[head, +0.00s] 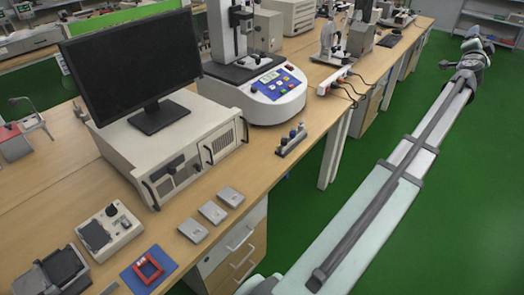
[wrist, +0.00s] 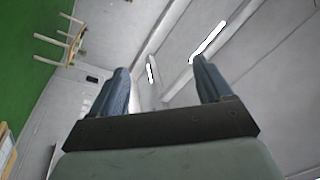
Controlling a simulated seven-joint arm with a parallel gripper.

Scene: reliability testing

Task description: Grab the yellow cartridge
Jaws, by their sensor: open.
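I cannot make out a yellow cartridge in either view. In the wrist view my gripper (wrist: 161,72) shows two dark blue-grey fingers standing well apart, with nothing between them. Beyond them are pale grey surfaces with bright light strips. In the head view my arm stretches away to the upper right over the green floor, clear of the bench. Its far end is small there, and the fingers cannot be told apart.
The wooden bench (head: 55,207) holds a monitor (head: 135,62) on a beige instrument, a round-based tester (head: 268,98), a small rack (head: 291,140), several grey plates (head: 213,211) and a red frame (head: 148,269) on a blue pad. Green floor (head: 300,205) lies open beside it.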

